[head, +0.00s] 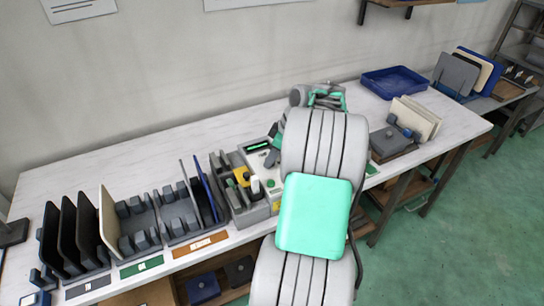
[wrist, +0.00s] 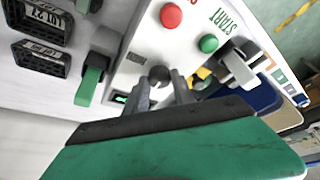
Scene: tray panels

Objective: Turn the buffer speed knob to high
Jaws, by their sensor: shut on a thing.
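In the wrist view, a dark round knob (wrist: 159,74) sits on a pale control panel (wrist: 133,30), below a red button (wrist: 171,16) and a green button (wrist: 208,43) marked START. My gripper (wrist: 161,88) has its two grey fingers on either side of the knob, shut on it. The knob's lower part is hidden between the fingers, and I cannot read its setting. In the head view, the panel (head: 268,168) stands on the white table; my arm hides the gripper and knob there.
A small lit green display (wrist: 120,98) and a green-and-grey lever (wrist: 91,80) lie left of the knob. A grey switch or handle (wrist: 238,66) is at the right. The white table (head: 160,150) holds tray racks at left and a blue tray (head: 396,80) at right.

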